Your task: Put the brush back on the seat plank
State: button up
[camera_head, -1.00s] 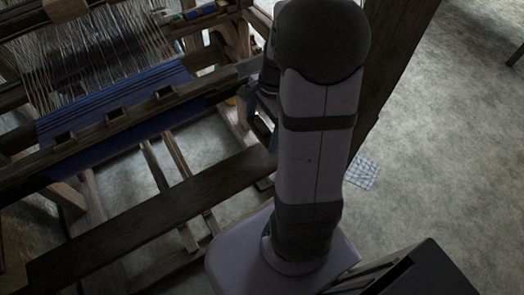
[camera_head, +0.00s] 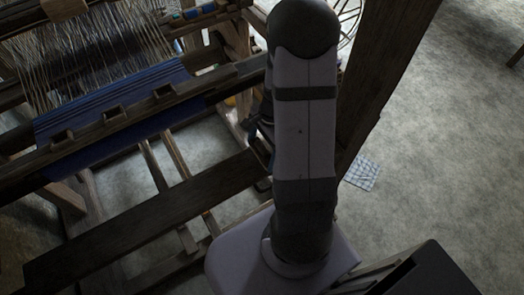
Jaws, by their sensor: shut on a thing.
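The seat plank (camera_head: 140,222) is a long dark board running from the lower left up to my arm, where its right end is hidden. Its visible top is bare. My gripper (camera_head: 255,129) shows only as a small dark part at the left edge of my arm, above the plank's right end in the picture. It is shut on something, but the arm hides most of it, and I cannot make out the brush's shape.
The loom's front beam (camera_head: 112,118) with blue cloth (camera_head: 125,92) and pale warp threads (camera_head: 95,50) lies upper left. A dark wooden post (camera_head: 385,75) stands right of my arm. A checked cloth (camera_head: 362,174) lies on the floor, which is otherwise open at right.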

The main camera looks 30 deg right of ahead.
jog(key=shift+f, duration=0.5)
jog(key=shift+f, duration=0.2)
jog(key=o, duration=1.1)
notch_tip(320, 180, up, 12)
jog(key=d, duration=0.2)
jog(key=shift+r+p, duration=0.15)
jog(key=shift+p, duration=0.2)
